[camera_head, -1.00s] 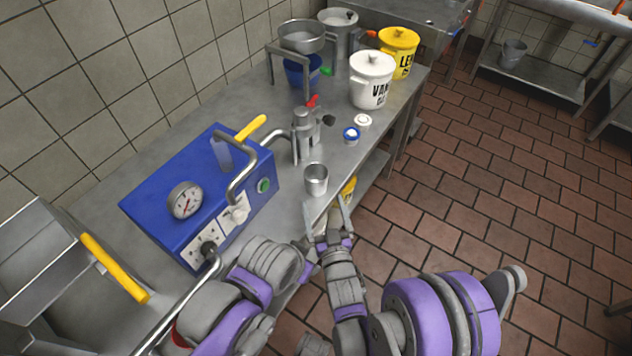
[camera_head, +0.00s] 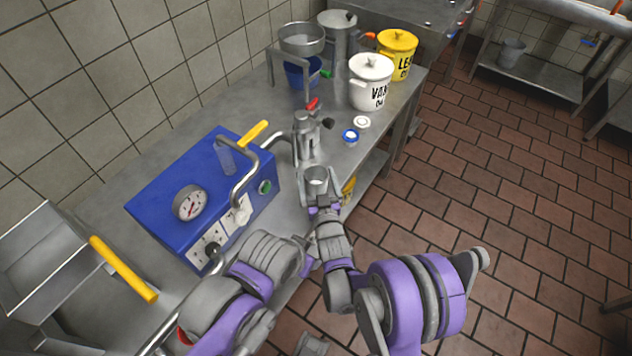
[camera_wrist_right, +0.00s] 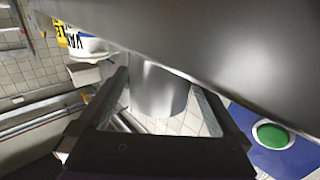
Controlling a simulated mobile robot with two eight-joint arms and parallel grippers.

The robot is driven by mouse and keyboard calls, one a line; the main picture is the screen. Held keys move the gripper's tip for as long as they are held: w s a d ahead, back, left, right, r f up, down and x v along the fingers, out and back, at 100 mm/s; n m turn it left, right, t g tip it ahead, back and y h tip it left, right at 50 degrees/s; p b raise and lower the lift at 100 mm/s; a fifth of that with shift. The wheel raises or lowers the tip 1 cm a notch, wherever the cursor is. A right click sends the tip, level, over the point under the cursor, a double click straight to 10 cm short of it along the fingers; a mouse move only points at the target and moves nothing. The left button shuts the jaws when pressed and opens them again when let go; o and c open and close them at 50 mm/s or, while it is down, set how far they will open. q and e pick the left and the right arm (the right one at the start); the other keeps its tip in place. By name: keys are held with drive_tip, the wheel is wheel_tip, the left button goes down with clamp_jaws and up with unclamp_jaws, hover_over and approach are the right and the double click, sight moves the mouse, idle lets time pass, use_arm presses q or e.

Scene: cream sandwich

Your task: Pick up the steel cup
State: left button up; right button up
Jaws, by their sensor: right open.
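The steel cup (camera_head: 316,177) stands upright near the front edge of the steel counter, right of the blue machine. My right gripper (camera_head: 319,180) is open, with one finger on each side of the cup. In the right wrist view the cup (camera_wrist_right: 158,88) shows between the two open fingers (camera_wrist_right: 166,90), and I cannot tell whether either finger touches it. My left arm is at the lower left of the head view; its jaws cannot be made out.
The blue machine (camera_head: 165,205) with a gauge and bent pipe stands left of the cup. A metal dispenser (camera_head: 305,135) stands just behind it. A blue-rimmed small jar (camera_head: 351,136), a white pot (camera_head: 370,85) and a yellow pot (camera_head: 398,55) stand farther back.

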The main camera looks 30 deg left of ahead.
drive_tip(key=c, duration=1.2)
